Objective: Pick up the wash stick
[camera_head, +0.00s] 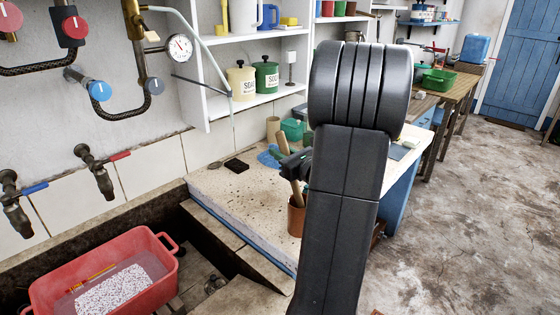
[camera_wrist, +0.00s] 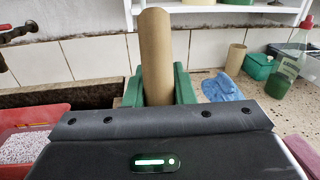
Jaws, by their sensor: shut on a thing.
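The wash stick is a pale wooden rod; in the wrist view (camera_wrist: 156,58) it stands up between two green finger pads, which touch it on both sides. My gripper (camera_wrist: 157,85) is shut on it. In the head view the stick (camera_head: 296,191) leans slightly, its lower end at the mouth of a brown pot (camera_head: 297,218). I cannot tell whether that end is still inside the pot. My gripper (camera_head: 294,163) shows there only in part, as my dark arm hides much of it.
A speckled stone worktop (camera_head: 230,189) carries a tan cup (camera_head: 273,130), a blue cloth (camera_head: 268,158) and a green box (camera_head: 292,129). A red tub (camera_head: 160,281) with a pale speckled cloth sits in the trough at lower left. Wall taps and shelves stand behind.

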